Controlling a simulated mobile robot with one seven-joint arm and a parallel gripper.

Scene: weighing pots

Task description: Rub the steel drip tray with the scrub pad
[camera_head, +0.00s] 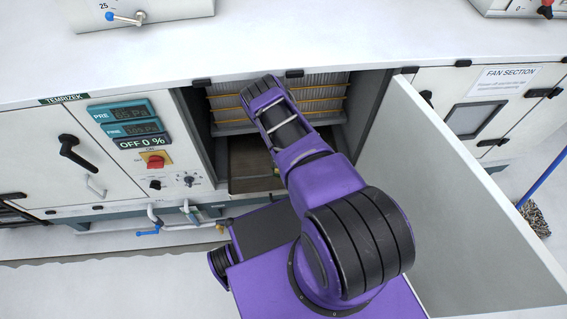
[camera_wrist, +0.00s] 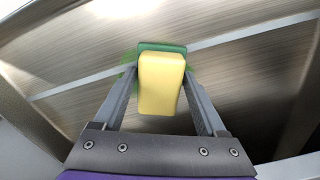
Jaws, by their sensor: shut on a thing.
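In the wrist view my gripper (camera_wrist: 161,88) is shut on the scrub pad (camera_wrist: 161,85), a yellow block with a green face on its far side. The pad is over the brushed steel drip tray (camera_wrist: 240,75), which fills most of that view with pale ridges across it. I cannot tell whether the green face touches the steel. Part of the tray (camera_head: 252,165) shows on the bay floor, left of the arm.
The bay's open door (camera_head: 450,190) stands to the right of my arm. Filter panels with orange bars (camera_head: 325,92) line the back of the bay. A control panel (camera_head: 135,140) is on the left, with pipes and a blue-handled valve (camera_head: 147,231) below. A mop (camera_head: 535,218) stands far right.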

